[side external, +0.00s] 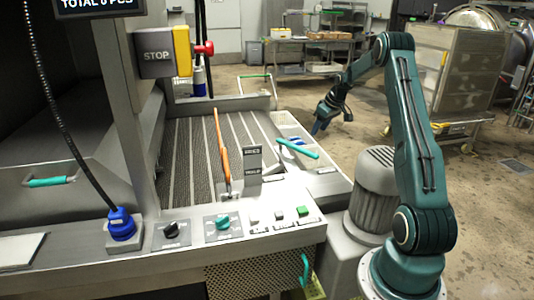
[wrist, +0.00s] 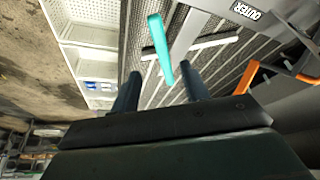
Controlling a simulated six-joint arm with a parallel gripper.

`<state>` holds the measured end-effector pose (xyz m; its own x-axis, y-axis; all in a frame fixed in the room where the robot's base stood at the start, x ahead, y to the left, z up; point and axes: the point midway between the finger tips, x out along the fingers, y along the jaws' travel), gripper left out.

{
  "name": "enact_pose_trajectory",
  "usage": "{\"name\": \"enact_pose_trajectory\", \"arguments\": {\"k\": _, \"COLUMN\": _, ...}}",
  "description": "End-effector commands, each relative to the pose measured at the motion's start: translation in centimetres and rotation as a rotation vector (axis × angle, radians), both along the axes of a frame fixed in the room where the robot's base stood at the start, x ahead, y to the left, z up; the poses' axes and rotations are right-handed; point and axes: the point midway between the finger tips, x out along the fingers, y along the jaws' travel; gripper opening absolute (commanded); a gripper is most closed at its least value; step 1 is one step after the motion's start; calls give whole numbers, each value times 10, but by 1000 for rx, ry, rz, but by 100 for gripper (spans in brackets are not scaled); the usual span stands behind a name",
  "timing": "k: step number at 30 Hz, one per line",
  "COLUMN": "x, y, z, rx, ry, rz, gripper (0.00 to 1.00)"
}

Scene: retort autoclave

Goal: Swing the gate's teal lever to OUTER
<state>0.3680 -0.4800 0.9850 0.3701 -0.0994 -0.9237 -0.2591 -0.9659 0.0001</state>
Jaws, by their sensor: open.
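The gate's teal lever (side external: 298,148) is a slim bar over the right end of the ribbed conveyor bed, slanting down to the right. In the wrist view the teal lever (wrist: 159,45) points towards my gripper, its near end between the fingers in the picture. My gripper (side external: 319,127) is open and empty, just beyond and above the lever's right end; the wrist view shows both dark fingers (wrist: 161,92) apart. I cannot tell how far the lever is from them. An OUTER label (wrist: 248,11) shows at the top right of the wrist view.
An orange lever (side external: 222,150) stands upright over the bed beside a dark two-label sign (side external: 254,162). A front panel has a black knob (side external: 171,229), a teal knob (side external: 222,222) and small buttons. A white perforated tray (wrist: 85,35) lies beside the bed.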

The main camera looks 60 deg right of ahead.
Motion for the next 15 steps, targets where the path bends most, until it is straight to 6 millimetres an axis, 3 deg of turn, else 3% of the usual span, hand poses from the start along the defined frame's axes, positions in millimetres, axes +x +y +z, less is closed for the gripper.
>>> {"name": "enact_pose_trajectory", "arguments": {"k": 15, "x": 29, "y": -7, "z": -72, "rx": 2, "ry": 2, "rz": 2, "gripper": 45}}
